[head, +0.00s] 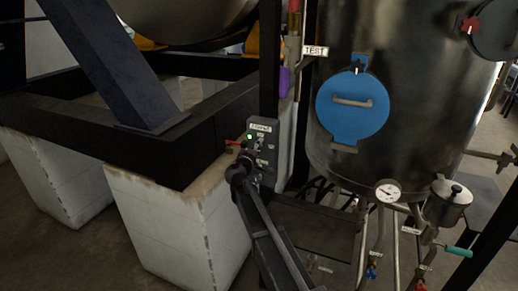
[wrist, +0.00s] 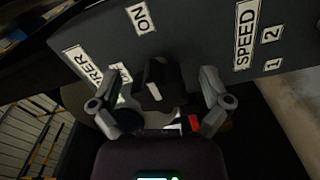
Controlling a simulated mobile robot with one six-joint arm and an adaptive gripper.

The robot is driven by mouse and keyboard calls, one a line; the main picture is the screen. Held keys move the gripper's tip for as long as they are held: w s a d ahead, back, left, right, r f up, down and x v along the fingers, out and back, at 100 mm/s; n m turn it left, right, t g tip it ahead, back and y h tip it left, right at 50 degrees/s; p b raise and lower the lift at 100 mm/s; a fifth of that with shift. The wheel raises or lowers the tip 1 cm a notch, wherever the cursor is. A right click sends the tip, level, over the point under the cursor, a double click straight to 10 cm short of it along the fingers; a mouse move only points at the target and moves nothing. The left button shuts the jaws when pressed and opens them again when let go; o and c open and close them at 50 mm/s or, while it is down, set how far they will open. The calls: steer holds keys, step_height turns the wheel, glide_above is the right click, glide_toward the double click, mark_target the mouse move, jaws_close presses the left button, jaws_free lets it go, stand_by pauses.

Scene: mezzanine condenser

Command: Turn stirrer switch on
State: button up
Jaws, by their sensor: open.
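The stirrer control box (head: 266,132) is a grey panel on a dark post in the middle of the head view, with a small green light near its upper left. In the wrist view its panel (wrist: 190,45) bears labels reading ON and SPEED and a partly hidden one ending in RER. A black switch knob (wrist: 161,75) with a white mark stands between my fingers. My gripper (wrist: 164,84) is open, with one finger on each side of the knob; I cannot tell whether they touch it. In the head view my gripper (head: 246,163) covers the lower left of the box.
A large dark tank (head: 400,100) with a blue round hatch (head: 352,118) stands right of the box. A dial gauge (head: 388,191), pipes and valves are below it. A black steel frame (head: 150,150) on white blocks (head: 165,225) lies close on the left.

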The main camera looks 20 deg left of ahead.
steer(key=s, duration=1.1)
steer(key=shift+s, duration=0.2)
steer(key=w+d+f+m+g+h, duration=0.1)
steer(key=d+f+m+g+h, duration=0.3)
steer(key=d, duration=1.3)
steer(key=w+d+f+m+g+h, duration=0.15)
steer(key=d+f+m+g, duration=0.45)
steer(key=d, duration=1.1)
steer(key=s+d+f+m+g+y, duration=0.2)
steer(key=s+d+f+g, duration=0.2)
steer(key=s+d, duration=0.5)
steer(key=s+d+f+m+g+y, duration=0.2)
steer(key=s+d+f+g+y, duration=0.1)
steer(key=s+d, duration=0.6)
steer(key=shift+s+d+f+m+g, duration=0.25)
steer(key=shift+d+f+m+g, duration=0.2)
steer(key=shift+d+f, duration=0.55)
steer(key=shift+d+r+y, duration=0.15)
steer(key=shift+r+y, duration=0.05)
steer(key=shift+y, duration=0.05)
